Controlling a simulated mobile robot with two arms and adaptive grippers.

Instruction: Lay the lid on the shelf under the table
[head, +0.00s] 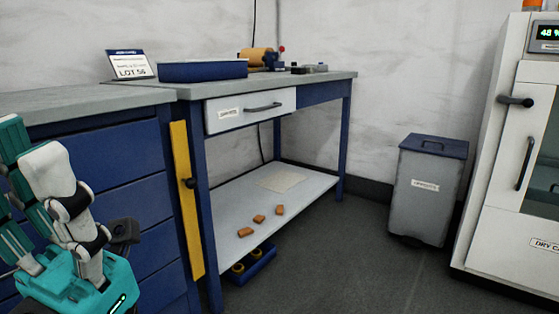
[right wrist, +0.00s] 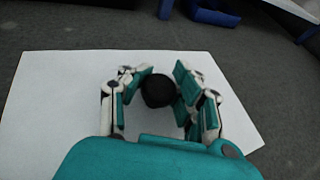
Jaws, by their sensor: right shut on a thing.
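The white, flat, rectangular lid (right wrist: 50,100) with a round black knob (right wrist: 158,90) fills much of the right wrist view. My right gripper (right wrist: 159,88) is shut on the knob, one finger on each side. The lid shows against dark grey floor; I cannot tell its height. The lid and right gripper are not in the head view. There, the pale shelf (head: 222,218) lies low under the table (head: 290,80). My left gripper (head: 38,160) is at the left, fingers upward, in front of the blue drawers; its fingers overlap, so its opening is unclear.
A beige square (head: 282,179) and several orange-brown pieces (head: 259,219) lie on the shelf. A blue tray (head: 255,266) sits under its front edge. A yellow panel (head: 185,200) stands by the left leg. A grey bin (head: 422,195) and white cabinet (head: 510,170) stand right, with clear floor between.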

